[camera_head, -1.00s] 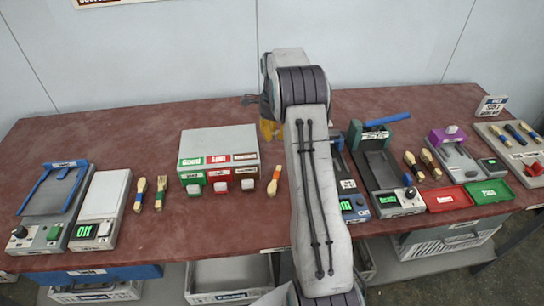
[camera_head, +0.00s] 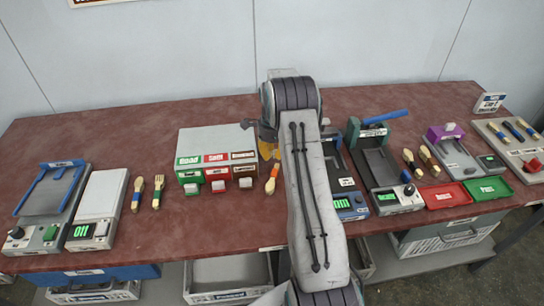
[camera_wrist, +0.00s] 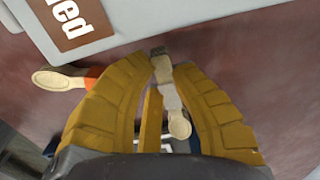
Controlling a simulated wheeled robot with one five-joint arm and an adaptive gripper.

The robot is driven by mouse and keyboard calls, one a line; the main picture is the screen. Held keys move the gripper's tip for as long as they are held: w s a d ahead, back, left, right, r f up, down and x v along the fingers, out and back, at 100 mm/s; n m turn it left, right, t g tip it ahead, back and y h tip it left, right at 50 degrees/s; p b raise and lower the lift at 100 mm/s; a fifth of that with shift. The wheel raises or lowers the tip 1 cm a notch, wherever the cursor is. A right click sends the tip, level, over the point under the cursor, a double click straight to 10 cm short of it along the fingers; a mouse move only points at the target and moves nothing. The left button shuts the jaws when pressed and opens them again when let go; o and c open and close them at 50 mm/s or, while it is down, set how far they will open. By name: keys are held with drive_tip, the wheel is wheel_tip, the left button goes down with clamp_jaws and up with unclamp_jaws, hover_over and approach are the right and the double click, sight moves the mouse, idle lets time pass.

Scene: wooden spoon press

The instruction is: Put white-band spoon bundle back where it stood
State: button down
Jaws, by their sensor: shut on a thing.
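My gripper (camera_wrist: 163,68) has yellow fingers and is shut on the white-band spoon bundle (camera_wrist: 172,100). In the wrist view the bundle stands out between the fingers, with a pale band at its middle and a rounded wooden bowl end toward the camera. In the head view my gripper (camera_head: 267,145) is just right of the grey three-label box, behind the orange-band spoon. My arm hides part of it there, and the held bundle cannot be made out. Whether the bundle touches the table cannot be told.
The orange-band spoon (camera_head: 271,178) lies close by, right of the grey box (camera_head: 218,140); it also shows left of the fingers in the wrist view (camera_wrist: 62,79). A blue-fronted device (camera_head: 349,203) stands to the right, partly behind my arm. Bare red table (camera_head: 330,100) lies behind.

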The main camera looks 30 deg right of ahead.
drive_tip(key=shift+f, duration=1)
drive_tip(key=c, duration=1.2)
unclamp_jaws()
